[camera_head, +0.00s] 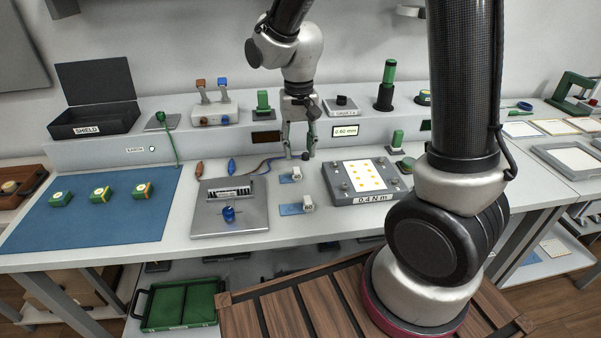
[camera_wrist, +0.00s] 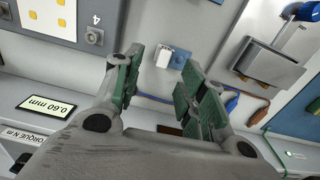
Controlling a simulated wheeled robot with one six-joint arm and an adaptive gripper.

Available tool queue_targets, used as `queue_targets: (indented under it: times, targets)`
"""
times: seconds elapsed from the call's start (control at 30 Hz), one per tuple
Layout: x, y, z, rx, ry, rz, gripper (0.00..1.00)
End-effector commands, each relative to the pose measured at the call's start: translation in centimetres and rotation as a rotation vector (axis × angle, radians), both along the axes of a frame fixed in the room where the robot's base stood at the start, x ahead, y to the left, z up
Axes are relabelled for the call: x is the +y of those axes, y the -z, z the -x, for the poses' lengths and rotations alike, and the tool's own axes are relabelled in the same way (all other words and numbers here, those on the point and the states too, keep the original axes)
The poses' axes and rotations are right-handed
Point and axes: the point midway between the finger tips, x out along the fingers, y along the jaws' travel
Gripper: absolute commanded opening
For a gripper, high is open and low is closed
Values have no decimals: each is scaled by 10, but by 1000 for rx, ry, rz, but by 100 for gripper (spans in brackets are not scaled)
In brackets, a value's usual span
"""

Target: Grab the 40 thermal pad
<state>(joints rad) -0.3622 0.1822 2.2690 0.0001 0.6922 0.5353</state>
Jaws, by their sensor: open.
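Two small blue pads lie on the bench, each with a white block at its right end. The far pad (camera_head: 286,179) and its block (camera_head: 297,173) lie just in front of my gripper (camera_head: 299,153). The near pad (camera_head: 290,209) has a block (camera_head: 308,203) with a dark number, perhaps 60. The far block's number is too small to read. In the wrist view, one white block (camera_wrist: 163,58) with its blue pad (camera_wrist: 179,59) shows beyond the fingertips, between them. My gripper (camera_wrist: 160,72) is open and empty, apart from both pads.
A grey plate (camera_head: 254,210) with a blue-knobbed fixture stands left of the pads. A torque plate (camera_head: 382,197) with a yellow-dotted panel stands right. Orange and blue leads (camera_head: 262,164) run close to my fingers. The raised back shelf with a 0.60 mm display (camera_head: 346,132) is behind.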

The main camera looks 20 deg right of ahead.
Motion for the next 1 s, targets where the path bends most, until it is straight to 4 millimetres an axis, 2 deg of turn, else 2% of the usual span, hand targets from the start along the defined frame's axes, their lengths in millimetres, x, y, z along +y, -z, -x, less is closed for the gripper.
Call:
queue_targets:
  times: [0.17, 0.6, 0.7, 0.9, 0.93, 1.0]
  targets:
    - [0, 10, 0, 1, 24, 1, 41]
    - [6, 71, -3, 1, 24, 1, 41]
    - [6, 78, -3, 0, 24, 0, 41]
    - [6, 78, -4, -2, 23, -1, 41]
    - [6, 78, -4, -2, 23, -1, 39]
    - [6, 78, -4, -2, 23, -1, 26]
